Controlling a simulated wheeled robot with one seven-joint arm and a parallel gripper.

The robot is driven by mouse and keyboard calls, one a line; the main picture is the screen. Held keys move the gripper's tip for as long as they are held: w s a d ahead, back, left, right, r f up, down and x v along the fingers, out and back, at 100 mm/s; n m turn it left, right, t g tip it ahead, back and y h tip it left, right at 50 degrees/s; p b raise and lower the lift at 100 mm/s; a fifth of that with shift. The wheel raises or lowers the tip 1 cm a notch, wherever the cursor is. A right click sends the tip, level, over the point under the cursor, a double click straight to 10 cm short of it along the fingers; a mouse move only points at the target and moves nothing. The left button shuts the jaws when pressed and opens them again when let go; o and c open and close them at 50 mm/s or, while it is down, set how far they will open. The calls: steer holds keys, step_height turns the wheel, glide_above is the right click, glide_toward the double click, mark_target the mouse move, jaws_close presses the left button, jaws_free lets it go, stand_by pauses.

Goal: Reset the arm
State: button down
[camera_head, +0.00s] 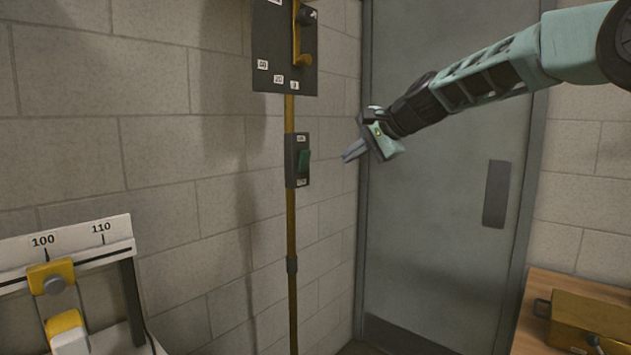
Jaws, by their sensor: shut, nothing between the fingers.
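My arm reaches in from the upper right, and my gripper (347,157) points to the left. Its fingers are together with nothing between them. A gap shows between the fingertips and the switch in the picture. Behind the arm is a grey door (440,230).
A dark panel (275,50) with a brass lever hangs above the switch. A brass conduit (291,310) runs down the block wall. A scale board (65,240) marked 100 and 110 stands at lower left. A brass-coloured box (590,316) sits on a wooden table (560,285) at lower right.

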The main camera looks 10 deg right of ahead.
steer(key=s+a+f+n+g+h, duration=0.1)
steer(key=s+a+f+n+g, duration=0.25)
steer(key=s+a+f, duration=0.45)
steer(key=s+a+f+n+g, duration=0.2)
steer(key=s+a+f+n, duration=0.4)
steer(key=s, duration=0.5)
steer(key=s+d+f+n+g+h, duration=0.1)
steer(key=s+f+n, duration=0.2)
steer(key=s, duration=0.6)
steer(key=s+d+f+n+g+h, duration=0.1)
steer(key=s+f+n+h, duration=0.1)
steer(key=s+f, duration=0.3)
steer(key=s+d+f+n+g+h, duration=0.1)
steer(key=s+f+n, duration=0.3)
steer(key=s, duration=0.9)
steer(key=shift+d+f+h, duration=0.25)
steer(key=shift+d+h, duration=0.05)
steer(key=shift+h, duration=0.2)
steer(key=shift+g, duration=0.25)
